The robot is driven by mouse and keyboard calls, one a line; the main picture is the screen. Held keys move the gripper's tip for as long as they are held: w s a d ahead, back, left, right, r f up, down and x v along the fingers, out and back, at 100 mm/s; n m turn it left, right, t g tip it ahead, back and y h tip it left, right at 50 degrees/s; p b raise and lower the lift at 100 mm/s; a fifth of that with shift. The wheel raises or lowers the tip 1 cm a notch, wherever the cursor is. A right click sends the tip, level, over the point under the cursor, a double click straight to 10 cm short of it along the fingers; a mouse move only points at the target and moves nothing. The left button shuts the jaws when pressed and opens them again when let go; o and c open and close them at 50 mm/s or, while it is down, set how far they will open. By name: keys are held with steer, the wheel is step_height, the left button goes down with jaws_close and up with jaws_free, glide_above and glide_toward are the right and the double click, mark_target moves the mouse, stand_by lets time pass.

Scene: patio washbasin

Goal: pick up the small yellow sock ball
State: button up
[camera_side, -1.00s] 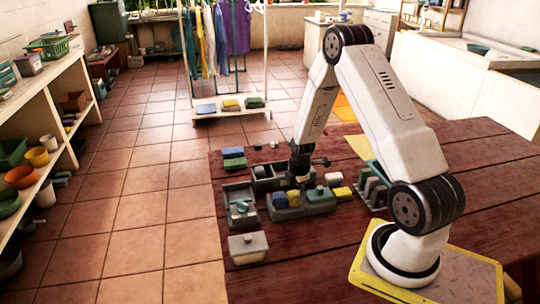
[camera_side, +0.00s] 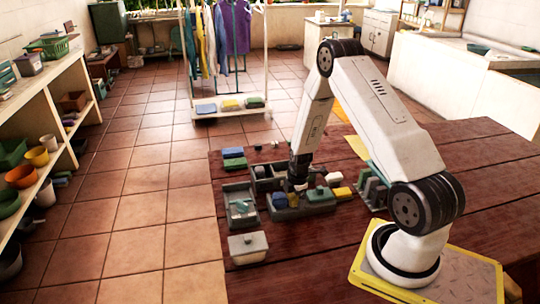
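My gripper (camera_side: 297,184) is low over a grey divided tray (camera_side: 300,212) on the wooden table. Its fingers are small and dark against the tray, so I cannot tell whether they are open or shut. A small yellow item, perhaps the sock ball (camera_side: 293,200), shows in the tray just below my gripper, beside a blue item (camera_side: 279,201). Whether my gripper touches it is not clear. A larger yellow piece (camera_side: 342,193) lies to the right of the tray, near a whitish rounded item (camera_side: 333,179).
A grey bin with small items (camera_side: 240,217) and a lidded grey box (camera_side: 247,247) stand to the left. Green and blue folded pieces (camera_side: 233,158) lie behind. A rack of upright pieces (camera_side: 374,190) stands to the right.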

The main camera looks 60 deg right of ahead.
steer(key=c, duration=1)
steer(key=shift+r, duration=0.2)
steer(key=shift+r, duration=0.85)
steer(key=shift+s+a+r, duration=1.15)
steer(key=shift+s+r, duration=0.65)
steer(key=shift+s, duration=0.25)
steer(key=shift+s+a+r, duration=1.1)
steer(key=shift+s+r, duration=0.75)
steer(key=shift+s, duration=0.15)
steer(key=shift+s+a+r, duration=1.15)
steer(key=shift+s+r, duration=0.65)
steer(key=shift+s, duration=0.25)
